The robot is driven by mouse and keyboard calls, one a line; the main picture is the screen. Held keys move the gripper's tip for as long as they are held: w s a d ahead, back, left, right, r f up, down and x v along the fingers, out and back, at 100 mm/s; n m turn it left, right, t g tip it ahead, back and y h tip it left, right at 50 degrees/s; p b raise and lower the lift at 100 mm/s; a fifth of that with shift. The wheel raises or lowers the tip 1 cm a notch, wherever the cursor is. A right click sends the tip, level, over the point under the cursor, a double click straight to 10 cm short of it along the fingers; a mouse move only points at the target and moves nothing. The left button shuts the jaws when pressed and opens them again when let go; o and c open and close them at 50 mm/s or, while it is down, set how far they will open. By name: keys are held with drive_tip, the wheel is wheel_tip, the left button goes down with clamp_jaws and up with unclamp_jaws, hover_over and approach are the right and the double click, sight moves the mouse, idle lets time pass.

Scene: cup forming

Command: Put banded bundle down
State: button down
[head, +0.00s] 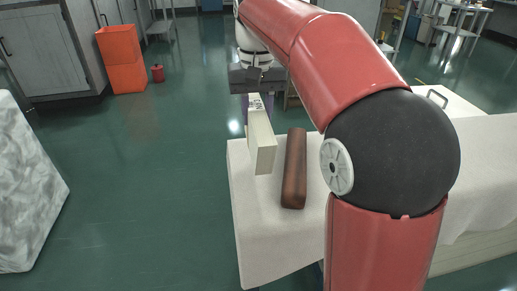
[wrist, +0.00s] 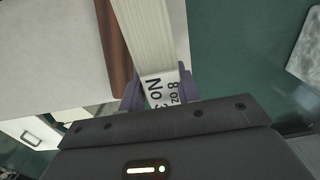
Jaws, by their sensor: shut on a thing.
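The banded bundle (head: 262,150) is a long cream block with a printed white band (wrist: 163,90) near one end. My gripper (head: 256,102) is shut on the bundle at that band, with a purple finger on each side in the wrist view (wrist: 160,92). The rest of the bundle (wrist: 150,30) extends away from the fingers. In the head view it appears over the left part of the white-covered table (head: 250,235), left of a brown bar. I cannot tell whether its underside touches the table.
The brown bar (head: 294,170) lies on the table close beside the bundle, roughly parallel to it. The table's left edge is near the bundle, with green floor (head: 160,190) beyond. The table front, left of my arm, is bare.

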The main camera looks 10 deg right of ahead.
wheel_tip(320, 180, down, 8)
drive_tip(key=shift+f+b, duration=0.1)
drive_tip(key=shift+b, duration=0.5)
drive_tip(key=shift+f, duration=0.1)
drive_tip(key=c, duration=1)
unclamp_jaws()
